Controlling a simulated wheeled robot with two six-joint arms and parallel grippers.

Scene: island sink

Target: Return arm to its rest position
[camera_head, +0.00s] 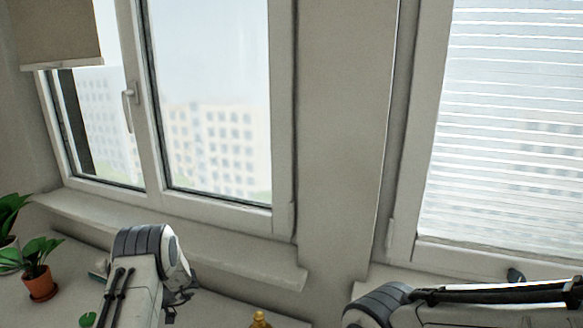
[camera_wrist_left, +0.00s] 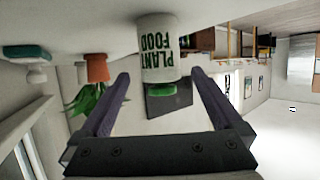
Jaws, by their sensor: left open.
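My left arm comes up from the bottom of the head view, and only some dark parts near its wrist show beside it; its fingers are not clear there. In the left wrist view, which is upside down, the left gripper (camera_wrist_left: 160,75) is open, with its two dark fingers wide apart. A white can labelled PLANT FOOD (camera_wrist_left: 158,45) stands on the pale surface, lined up between the fingertips; I cannot tell how far beyond them it is. No finger visibly touches it. My right arm is bent at the lower right of the head view, and its gripper is out of view.
A potted plant (camera_head: 40,284) in a terracotta pot stands at left, near the window sill (camera_head: 180,240). A gold-topped object (camera_head: 260,319) shows at the bottom edge. The wrist view also shows a green sponge-like item (camera_wrist_left: 28,52) and a dark panel (camera_wrist_left: 168,99).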

